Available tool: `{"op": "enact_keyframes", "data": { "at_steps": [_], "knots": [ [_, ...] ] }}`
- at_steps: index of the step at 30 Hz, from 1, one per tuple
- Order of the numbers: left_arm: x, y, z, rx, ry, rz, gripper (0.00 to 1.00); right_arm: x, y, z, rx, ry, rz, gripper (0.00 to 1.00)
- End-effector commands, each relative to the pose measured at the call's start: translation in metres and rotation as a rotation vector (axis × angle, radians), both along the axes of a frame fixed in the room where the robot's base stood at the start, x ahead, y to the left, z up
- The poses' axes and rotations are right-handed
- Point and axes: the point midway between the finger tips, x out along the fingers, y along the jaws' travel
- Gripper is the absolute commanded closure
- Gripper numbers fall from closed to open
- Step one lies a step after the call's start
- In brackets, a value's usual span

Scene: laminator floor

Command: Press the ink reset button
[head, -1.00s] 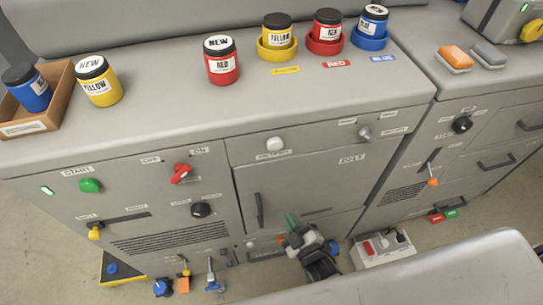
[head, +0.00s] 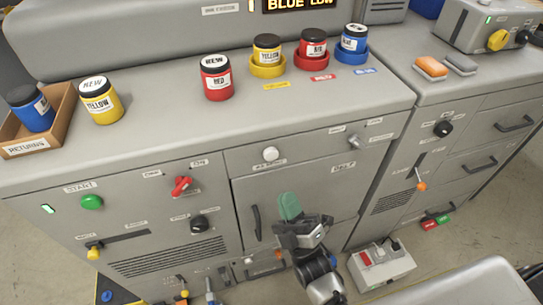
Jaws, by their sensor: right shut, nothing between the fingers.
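A white round button (head: 270,153) sits on the upper front panel of the grey machine, with a small label under it that is too blurred to read surely; I take it as the ink reset button. My right gripper (head: 290,207) is shut and empty, its green fingertips pointing up in front of the cabinet door. It is below and a little right of the white button, apart from it. My left gripper is not in view.
A green button (head: 91,202), a red switch (head: 181,186) and a black knob (head: 199,223) are on the left panel. Ink jars, including a red one (head: 216,79), stand on top. A display (head: 302,5) reads BLUE LOW. A grey lever (head: 355,142) is right of the white button.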

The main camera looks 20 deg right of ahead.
Motion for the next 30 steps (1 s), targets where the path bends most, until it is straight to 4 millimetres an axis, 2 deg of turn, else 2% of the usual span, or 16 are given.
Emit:
{"op": "enact_keyframes", "data": {
  "at_steps": [8,21,30],
  "knots": [
    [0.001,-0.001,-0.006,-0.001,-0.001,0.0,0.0,0.016,0.001,-0.002,0.001,-0.001,0.001,1.0],
    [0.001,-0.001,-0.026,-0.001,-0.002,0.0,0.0,0.074,0.003,-0.003,0.001,0.0,0.001,1.0],
    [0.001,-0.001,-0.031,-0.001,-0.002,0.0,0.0,0.088,0.003,-0.001,0.001,0.002,0.001,1.0]
  ]
}}
